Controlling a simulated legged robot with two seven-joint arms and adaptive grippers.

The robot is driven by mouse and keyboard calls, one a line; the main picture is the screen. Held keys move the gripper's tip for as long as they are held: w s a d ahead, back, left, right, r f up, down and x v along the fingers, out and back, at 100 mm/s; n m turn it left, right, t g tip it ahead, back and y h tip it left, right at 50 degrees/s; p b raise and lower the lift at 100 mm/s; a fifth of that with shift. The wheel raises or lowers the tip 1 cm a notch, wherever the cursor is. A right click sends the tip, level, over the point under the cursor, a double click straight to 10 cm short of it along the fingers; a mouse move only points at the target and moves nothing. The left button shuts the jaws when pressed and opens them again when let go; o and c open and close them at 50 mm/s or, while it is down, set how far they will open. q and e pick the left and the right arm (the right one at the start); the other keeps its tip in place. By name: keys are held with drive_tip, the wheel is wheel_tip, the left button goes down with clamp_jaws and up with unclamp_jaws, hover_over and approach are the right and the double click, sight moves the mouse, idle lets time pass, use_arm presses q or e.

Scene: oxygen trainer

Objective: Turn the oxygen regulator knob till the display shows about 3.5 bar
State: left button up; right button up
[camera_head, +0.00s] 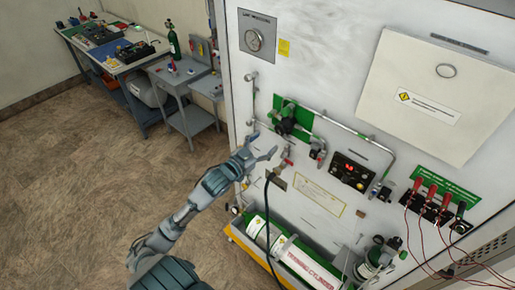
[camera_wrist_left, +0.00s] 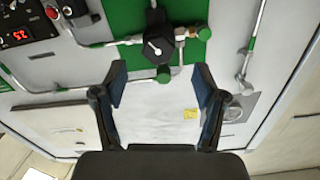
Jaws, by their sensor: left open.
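The oxygen regulator knob (camera_head: 286,126) is dark and sits on a green plate on the white panel. In the left wrist view the black knob (camera_wrist_left: 158,47) has a white pointer and lies just beyond the fingertips. My left gripper (camera_head: 266,150) is open and empty, below and left of the knob and apart from it. Its spread fingers (camera_wrist_left: 160,84) show in the wrist view with nothing between them. The display (camera_head: 349,168) glows red on a black box right of the knob; it also shows in the wrist view (camera_wrist_left: 19,35). Its digits are too small to read surely. My right gripper is not in view.
Metal pipes (camera_head: 345,128) run along the panel near the knob. A black hose (camera_head: 268,220) hangs below my gripper. Green cylinders (camera_head: 278,245) lie in a tray at the bottom. Red-handled plugs (camera_head: 430,196) with wires are at right. The floor at left is clear.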

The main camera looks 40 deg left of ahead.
use_arm(q)
drive_tip(key=s, duration=0.3)
drive_tip(key=shift+s+a, duration=0.2)
drive_tip(key=shift+s, duration=0.2)
